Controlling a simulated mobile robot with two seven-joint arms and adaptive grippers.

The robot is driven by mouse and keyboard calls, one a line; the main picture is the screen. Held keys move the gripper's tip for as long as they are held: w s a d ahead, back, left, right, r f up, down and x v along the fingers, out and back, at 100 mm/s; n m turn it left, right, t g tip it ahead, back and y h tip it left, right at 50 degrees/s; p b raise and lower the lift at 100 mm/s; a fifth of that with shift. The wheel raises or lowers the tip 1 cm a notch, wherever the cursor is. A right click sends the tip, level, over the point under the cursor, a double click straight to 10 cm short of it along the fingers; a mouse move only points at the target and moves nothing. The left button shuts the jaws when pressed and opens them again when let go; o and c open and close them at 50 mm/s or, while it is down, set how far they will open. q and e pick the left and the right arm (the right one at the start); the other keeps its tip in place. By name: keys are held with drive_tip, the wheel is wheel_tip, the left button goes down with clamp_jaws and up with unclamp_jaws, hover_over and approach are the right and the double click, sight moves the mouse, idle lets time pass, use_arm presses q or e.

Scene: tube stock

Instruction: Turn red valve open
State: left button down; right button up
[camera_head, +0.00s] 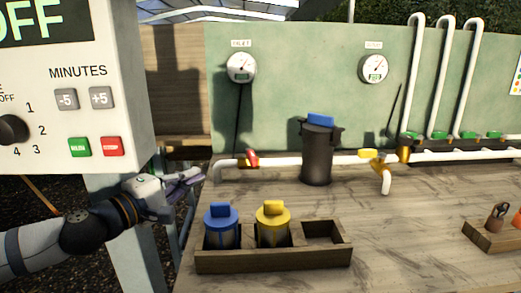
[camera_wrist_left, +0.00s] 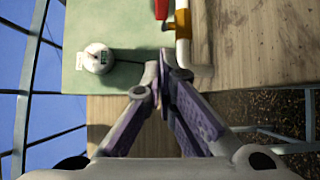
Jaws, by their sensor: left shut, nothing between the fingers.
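The red valve handle (camera_head: 251,158) sits on a white pipe (camera_head: 285,161) along the back of the bench, below the inlet gauge. It also shows at the top edge of the left wrist view (camera_wrist_left: 161,9), partly cut off, beside a brass fitting (camera_wrist_left: 183,22). My left gripper (camera_head: 198,174) is left of the pipe's bent end, near the bench's left edge and apart from the valve. In the left wrist view its fingers (camera_wrist_left: 168,68) are together with nothing between them. My right gripper is in neither view.
A control box (camera_head: 65,100) with buttons and knob stands at left, close above my left arm. A black filter housing (camera_head: 317,155) stands right of the valve. A wooden tray (camera_head: 275,262) holds blue-topped and yellow-topped canisters in front. A yellow valve (camera_head: 368,154) is further right.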

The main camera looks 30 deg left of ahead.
sight(251, 156)
use_arm(q)
drive_tip(key=w, duration=0.1)
drive_tip(key=w+b, duration=0.2)
drive_tip(key=shift+w+d+f, duration=0.1)
drive_tip(key=shift+w+f, duration=0.2)
drive_tip(key=w+b, duration=0.1)
drive_tip(key=w, duration=0.1)
drive_tip(key=w+b, duration=0.1)
drive_tip(key=w, duration=0.2)
drive_tip(key=shift+w+d+b, duration=0.25)
drive_tip(key=shift+w+b, duration=0.05)
drive_tip(key=shift+b, duration=0.1)
drive_tip(key=shift+w+d+r, duration=0.25)
drive_tip(key=shift+w+d, duration=0.35)
drive_tip(key=shift+d, duration=0.15)
drive_tip(key=shift+w+d+r, duration=0.25)
drive_tip(key=shift+w+d, duration=0.35)
drive_tip(key=shift+d, duration=0.15)
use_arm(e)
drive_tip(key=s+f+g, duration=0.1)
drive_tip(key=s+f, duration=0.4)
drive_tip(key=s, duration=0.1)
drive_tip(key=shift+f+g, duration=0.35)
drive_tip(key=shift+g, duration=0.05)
